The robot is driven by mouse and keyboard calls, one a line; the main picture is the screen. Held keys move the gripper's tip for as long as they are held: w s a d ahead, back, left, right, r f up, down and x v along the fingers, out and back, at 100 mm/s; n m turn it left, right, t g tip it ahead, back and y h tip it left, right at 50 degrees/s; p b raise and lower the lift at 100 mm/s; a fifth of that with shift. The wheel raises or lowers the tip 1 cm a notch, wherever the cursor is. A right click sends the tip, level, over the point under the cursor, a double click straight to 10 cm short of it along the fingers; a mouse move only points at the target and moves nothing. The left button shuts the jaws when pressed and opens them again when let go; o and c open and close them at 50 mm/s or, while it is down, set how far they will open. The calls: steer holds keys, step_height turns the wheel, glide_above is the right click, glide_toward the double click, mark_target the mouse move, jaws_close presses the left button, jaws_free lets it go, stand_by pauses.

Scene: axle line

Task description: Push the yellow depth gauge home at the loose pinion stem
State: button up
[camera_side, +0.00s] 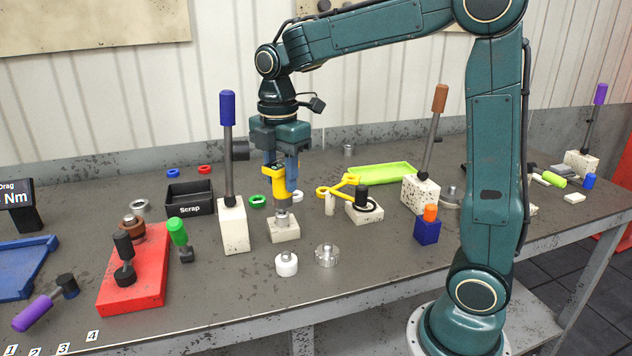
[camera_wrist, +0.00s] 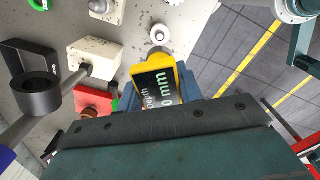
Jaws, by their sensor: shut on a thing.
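My gripper (camera_side: 281,178) is shut on the yellow depth gauge (camera_side: 275,172), upright above a small pale block (camera_side: 284,232). The gauge's lower end meets or nearly meets a short metal stem (camera_side: 283,217) on that block; whether it is fully seated I cannot tell. In the wrist view the yellow gauge (camera_wrist: 186,78) faces the camera, its dark display (camera_wrist: 160,88) partly readable, with "0 mm" showing. The gauge's lower tip and its contact are hidden there.
A blue-handled lever (camera_side: 228,108) on a pale block stands close left. A yellow-handled tool (camera_side: 340,189) and a pale block with a black knob (camera_side: 362,206) are close right. A white round part (camera_side: 286,264) and a metal gear (camera_side: 327,256) lie in front.

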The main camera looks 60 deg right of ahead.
steer(key=shift+r, duration=3.05)
steer(key=shift+f, duration=0.1)
steer(key=shift+s+d+f, duration=0.2)
steer(key=shift+d+f, duration=0.15)
steer(key=shift+f, duration=0.05)
steer(key=s+d+f, duration=0.6)
steer(key=f, duration=0.4)
steer(key=shift+f, duration=0.2)
steer(key=shift+s+f, duration=0.1)
steer(key=shift+f, duration=0.05)
steer(key=shift+f, duration=2.65)
steer(key=shift+f, duration=1.5)
